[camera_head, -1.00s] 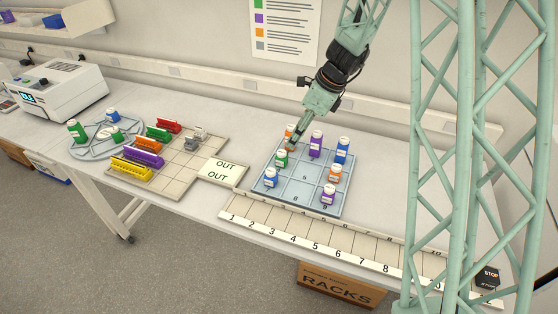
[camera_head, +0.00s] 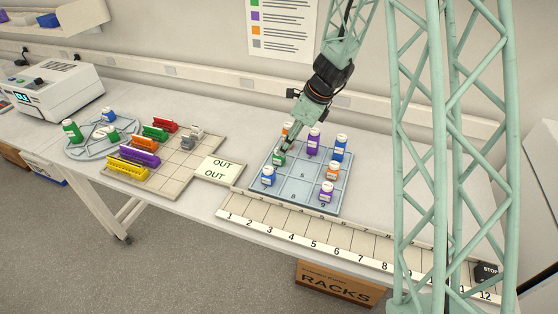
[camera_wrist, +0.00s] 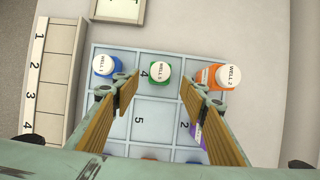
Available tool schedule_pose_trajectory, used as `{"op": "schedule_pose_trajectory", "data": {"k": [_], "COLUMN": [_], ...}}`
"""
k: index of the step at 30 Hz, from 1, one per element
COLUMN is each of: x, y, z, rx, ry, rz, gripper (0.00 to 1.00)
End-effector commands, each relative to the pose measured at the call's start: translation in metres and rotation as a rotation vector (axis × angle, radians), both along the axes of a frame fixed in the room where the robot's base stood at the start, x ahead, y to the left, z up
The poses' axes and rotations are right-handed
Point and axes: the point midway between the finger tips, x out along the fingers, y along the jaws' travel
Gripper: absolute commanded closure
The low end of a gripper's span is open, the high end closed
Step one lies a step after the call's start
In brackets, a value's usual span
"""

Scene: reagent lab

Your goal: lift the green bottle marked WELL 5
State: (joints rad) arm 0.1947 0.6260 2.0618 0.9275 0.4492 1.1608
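The green bottle (camera_head: 278,159) stands upright in the blue gridded tray (camera_head: 279,198), in its left part. In the wrist view the green bottle (camera_wrist: 154,73) shows its white cap, whose small lettering appears to read WELL 5, beside the tray's number 4. My gripper (camera_head: 286,147) is just above and beside the bottle in the head view. In the wrist view my gripper (camera_wrist: 158,88) is open, with its two tan-padded fingers apart and the cap just beyond and between their tips. Nothing is held. The fingers partly hide the tray.
A blue bottle (camera_wrist: 104,65) and an orange bottle (camera_wrist: 222,76) flank the green one. A purple bottle (camera_head: 313,142) and others stand in the tray. Coloured racks (camera_head: 140,155), an OUT plate (camera_head: 217,171) and a numbered strip (camera_head: 300,233) surround it. Another green bottle (camera_head: 71,131) stands far left.

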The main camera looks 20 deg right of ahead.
Motion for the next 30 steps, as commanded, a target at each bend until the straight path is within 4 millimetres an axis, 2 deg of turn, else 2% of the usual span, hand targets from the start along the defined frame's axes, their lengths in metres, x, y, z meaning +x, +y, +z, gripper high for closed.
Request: {"op": "schedule_pose_trajectory", "data": {"k": [1, 7, 23, 30], "x": [0.001, 0.005, 0.007, 0.010], "y": [0.002, 0.008, 0.009, 0.015], "z": [-0.008, -0.022, -0.027, -0.042], "rx": [0.000, -0.001, 0.000, 0.000], "ry": [0.001, 0.000, 0.000, 0.000], "rz": [0.001, 0.002, 0.001, 0.002], "gripper": [0.60, 0.60, 0.60, 0.60]}}
